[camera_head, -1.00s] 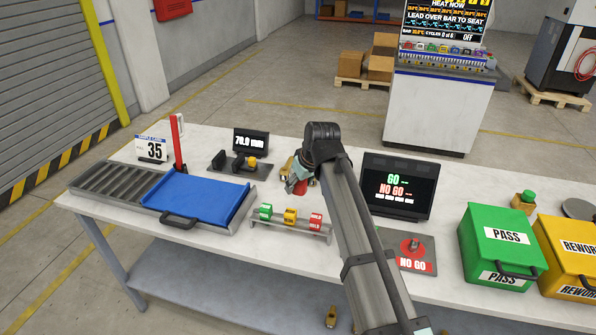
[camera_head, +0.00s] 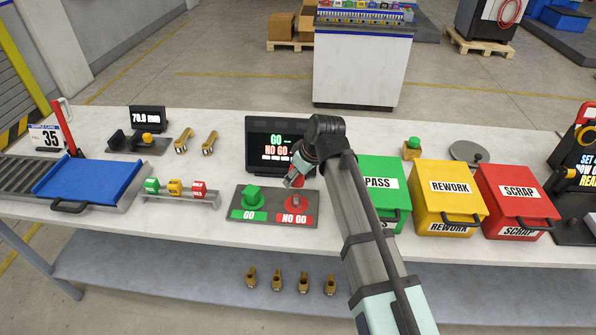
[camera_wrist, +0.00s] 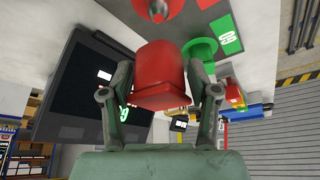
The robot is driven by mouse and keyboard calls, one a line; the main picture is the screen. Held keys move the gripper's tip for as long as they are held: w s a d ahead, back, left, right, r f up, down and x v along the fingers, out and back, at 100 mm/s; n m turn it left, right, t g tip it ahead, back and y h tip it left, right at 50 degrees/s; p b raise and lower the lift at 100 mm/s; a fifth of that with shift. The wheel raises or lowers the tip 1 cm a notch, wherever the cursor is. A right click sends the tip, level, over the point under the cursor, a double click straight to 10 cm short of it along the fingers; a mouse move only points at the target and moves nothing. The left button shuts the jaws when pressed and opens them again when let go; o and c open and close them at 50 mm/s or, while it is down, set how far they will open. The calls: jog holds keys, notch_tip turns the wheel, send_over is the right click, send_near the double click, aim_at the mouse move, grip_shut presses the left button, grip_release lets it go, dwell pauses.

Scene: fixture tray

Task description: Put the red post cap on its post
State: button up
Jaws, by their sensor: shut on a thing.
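The red post cap (camera_wrist: 160,75) is held between the two fingers of my gripper (camera_wrist: 160,92), as the wrist view shows. In the head view my gripper (camera_head: 295,181) is above the red NO GO pad (camera_head: 297,219), beside the screen. The grey post on its red disc (camera_head: 296,203) stands on that pad, partly hidden by my gripper. In the wrist view the red disc (camera_wrist: 158,8) shows at the top edge, apart from the cap. A green cap (camera_head: 252,196) sits on the GO pad to the left.
The GO/NO GO screen (camera_head: 275,139) stands close behind my gripper. The green PASS box (camera_head: 381,175) is close on the right, partly behind my arm. A rack of small coloured blocks (camera_head: 180,198) and the blue tray (camera_head: 88,182) are to the left.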

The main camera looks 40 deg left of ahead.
aim_at(299, 199)
jog(key=shift+w+d, duration=0.1)
jog(key=shift+w, duration=0.1)
jog(key=shift+s+a+f+n, duration=0.25)
jog(key=shift+a+f+n, duration=0.05)
jog(key=shift+f, duration=0.05)
jog(key=shift+d+f+b, duration=0.1)
jog(key=shift+f+b, duration=1.35)
jog(key=shift+f, duration=0.65)
jog(key=c, duration=0.4)
jog(key=shift+c, duration=0.2)
jog(key=shift+d+f, duration=0.4)
jog(key=shift+f, duration=0.3)
jog(key=shift+f+b, duration=1)
jog(key=shift+f, duration=0.85)
dwell(1.5)
